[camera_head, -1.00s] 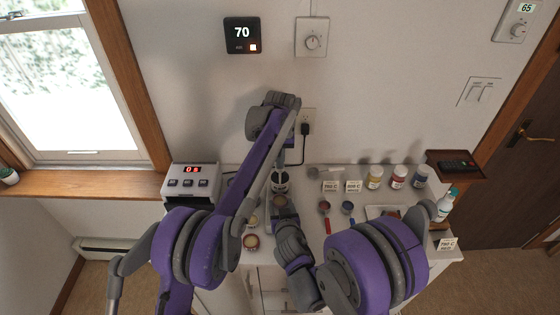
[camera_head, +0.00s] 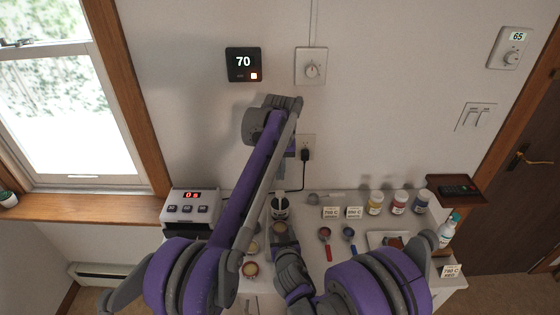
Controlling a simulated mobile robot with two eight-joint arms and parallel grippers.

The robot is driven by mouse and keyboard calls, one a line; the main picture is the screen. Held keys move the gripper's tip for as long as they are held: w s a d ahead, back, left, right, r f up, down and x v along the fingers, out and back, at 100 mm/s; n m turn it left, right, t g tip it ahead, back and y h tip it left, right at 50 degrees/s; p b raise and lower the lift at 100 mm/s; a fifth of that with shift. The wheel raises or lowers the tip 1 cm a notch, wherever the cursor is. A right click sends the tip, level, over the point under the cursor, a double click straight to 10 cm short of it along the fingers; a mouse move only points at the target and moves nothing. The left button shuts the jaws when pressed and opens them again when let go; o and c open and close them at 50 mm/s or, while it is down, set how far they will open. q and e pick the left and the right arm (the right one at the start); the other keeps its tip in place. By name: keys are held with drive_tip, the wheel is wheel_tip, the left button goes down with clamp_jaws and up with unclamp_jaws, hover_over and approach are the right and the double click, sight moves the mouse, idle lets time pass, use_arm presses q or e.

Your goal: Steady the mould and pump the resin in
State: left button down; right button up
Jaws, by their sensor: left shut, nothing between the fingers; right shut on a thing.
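My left gripper (camera_head: 281,203) points down over the back middle of the white worktop (camera_head: 335,262). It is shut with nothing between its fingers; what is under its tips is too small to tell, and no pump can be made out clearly. Just in front of it is a round, brownish-topped thing (camera_head: 280,229), perhaps the mould. My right gripper (camera_head: 281,240) reaches in from the front, low at this round thing, and is shut on it as far as I can see. Its fingers are mostly hidden by its own wrist.
A small cup (camera_head: 250,269) stands left of my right wrist. A red-handled scoop (camera_head: 326,241) and a blue-handled one (camera_head: 349,236) lie to the right. Several jars (camera_head: 399,202) line the back right. A control box (camera_head: 190,207) stands at the left, a spray bottle (camera_head: 447,232) at the right.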

use_arm(q)
drive_tip(key=shift+s+r, duration=0.15)
drive_tip(key=shift+r, duration=1.2)
drive_tip(key=shift+s+r, duration=0.1)
drive_tip(key=shift+r, duration=1.25)
use_arm(e)
drive_tip(key=o, duration=1.4)
